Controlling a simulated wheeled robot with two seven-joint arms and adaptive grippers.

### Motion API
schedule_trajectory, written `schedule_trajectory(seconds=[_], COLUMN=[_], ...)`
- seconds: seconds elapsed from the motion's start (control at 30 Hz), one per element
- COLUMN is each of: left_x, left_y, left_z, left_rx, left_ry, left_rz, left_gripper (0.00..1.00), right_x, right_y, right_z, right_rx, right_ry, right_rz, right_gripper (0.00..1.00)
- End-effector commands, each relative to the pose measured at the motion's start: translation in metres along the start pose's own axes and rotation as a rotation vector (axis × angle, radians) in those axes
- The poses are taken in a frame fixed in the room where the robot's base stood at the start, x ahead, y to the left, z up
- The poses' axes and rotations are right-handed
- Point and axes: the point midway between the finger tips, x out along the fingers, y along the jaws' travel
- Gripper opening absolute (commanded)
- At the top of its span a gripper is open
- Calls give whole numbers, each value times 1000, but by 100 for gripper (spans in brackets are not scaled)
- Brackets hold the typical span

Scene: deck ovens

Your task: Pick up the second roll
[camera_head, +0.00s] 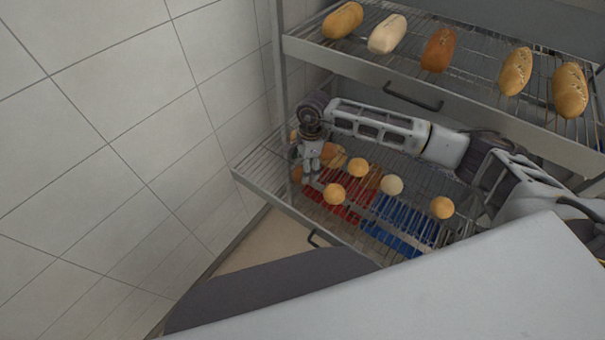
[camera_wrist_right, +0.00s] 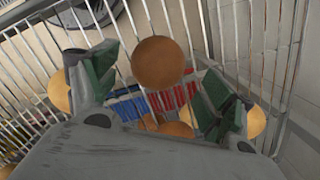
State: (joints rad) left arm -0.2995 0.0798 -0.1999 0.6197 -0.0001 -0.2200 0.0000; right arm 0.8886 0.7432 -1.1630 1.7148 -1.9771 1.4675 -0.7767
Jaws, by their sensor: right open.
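Several round rolls sit on the lower wire rack (camera_head: 262,172) in the head view. They include a golden roll (camera_head: 334,193), another golden roll (camera_head: 358,167), a paler roll (camera_head: 392,184) and one more golden roll (camera_head: 442,207) at the right. I cannot tell which one counts as second. My right gripper (camera_head: 311,160) points down over the left part of this rack, near some partly hidden bread. In the right wrist view its fingers (camera_wrist_right: 162,78) are apart, with a round brown roll (camera_wrist_right: 158,58) showing between and beyond them. My left gripper is not in view.
An upper wire rack (camera_head: 480,62) with several oblong loaves (camera_head: 438,50) lies above my right arm. Red items (camera_head: 340,200) and blue items (camera_head: 405,220) show through the lower rack. A tiled wall (camera_head: 110,130) stands at the left.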

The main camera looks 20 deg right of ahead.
Motion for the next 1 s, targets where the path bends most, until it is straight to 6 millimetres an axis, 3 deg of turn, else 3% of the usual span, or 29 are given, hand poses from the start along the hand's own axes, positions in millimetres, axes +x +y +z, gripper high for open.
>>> schedule_trajectory(seconds=[0.37, 0.87, 1.0], left_x=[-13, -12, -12], left_y=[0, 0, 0], left_z=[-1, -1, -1], left_rx=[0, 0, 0], left_ry=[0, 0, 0], left_rz=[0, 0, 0], left_gripper=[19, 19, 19], right_x=[33, 36, 36], right_y=[3, 3, 3], right_z=[0, -1, -1], right_rx=[0, 0, 0], right_ry=[0, 0, 0], right_rz=[2, 0, 0], right_gripper=[82, 82, 67])
